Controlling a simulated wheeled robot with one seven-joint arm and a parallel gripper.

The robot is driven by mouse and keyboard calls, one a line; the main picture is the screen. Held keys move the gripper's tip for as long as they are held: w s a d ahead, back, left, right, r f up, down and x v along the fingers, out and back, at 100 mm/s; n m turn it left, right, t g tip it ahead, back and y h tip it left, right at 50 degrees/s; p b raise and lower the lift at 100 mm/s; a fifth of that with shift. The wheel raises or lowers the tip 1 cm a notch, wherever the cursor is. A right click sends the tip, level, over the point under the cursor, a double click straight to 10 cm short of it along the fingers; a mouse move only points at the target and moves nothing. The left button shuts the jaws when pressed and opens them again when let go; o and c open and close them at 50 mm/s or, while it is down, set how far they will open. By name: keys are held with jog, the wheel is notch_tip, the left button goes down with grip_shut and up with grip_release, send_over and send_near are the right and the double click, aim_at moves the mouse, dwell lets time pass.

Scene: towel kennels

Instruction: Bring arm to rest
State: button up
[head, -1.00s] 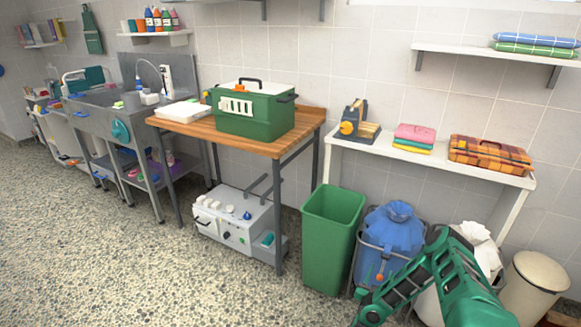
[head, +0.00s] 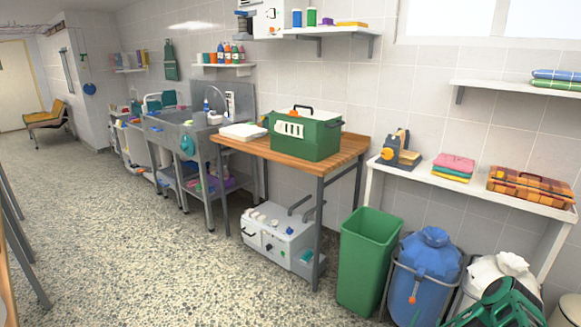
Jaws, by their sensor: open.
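In the head view, part of my green and black arm shows at the bottom right corner, low in front of the white bag. The picture's lower edge cuts it off.
A green bin (head: 367,262), a blue container (head: 428,268) and a white bag (head: 497,272) stand near my arm, below a white shelf table (head: 470,192). A wooden-topped table (head: 343,158) holds a green box (head: 303,137). The speckled floor (head: 130,250) is open at left.

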jog(key=w+d+r+n+g+y, duration=0.1)
jog(key=w+r+n+y, duration=0.15)
jog(key=w+r, duration=0.3)
jog(key=w+d+r+n+y, duration=0.2)
jog(key=w+r+y, duration=0.1)
jog(key=w+r, duration=0.3)
jog(key=s+r+g+y, duration=0.1)
jog(key=s+r+g, duration=0.25)
jog(key=r, duration=0.55)
jog(key=s+r+g, duration=0.2)
jog(key=s+r, duration=0.3)
jog(key=r, duration=0.4)
jog(key=s+a+r+m+g+y, duration=0.1)
jog(key=s+a+r+g, duration=0.1)
jog(key=s+r, duration=0.65)
jog(key=s+a+r+g, duration=0.15)
jog(key=s+r, duration=0.45)
jog(key=s, duration=0.6)
jog(key=s+a+r+g+y, duration=0.1)
jog(key=s+a+r, duration=0.1)
jog(key=s, duration=0.6)
jog(key=s+a+r+m+g+y, duration=0.1)
jog(key=s+a, duration=0.3)
jog(key=s, duration=0.3)
jog(key=s+a+r+m+g+y, duration=0.1)
jog(key=s+a, duration=0.3)
jog(key=s, duration=0.4)
jog(key=shift+s+r+g+y, duration=0.35)
jog(key=shift+r+g+y, duration=0.1)
jog(key=shift+r, duration=0.35)
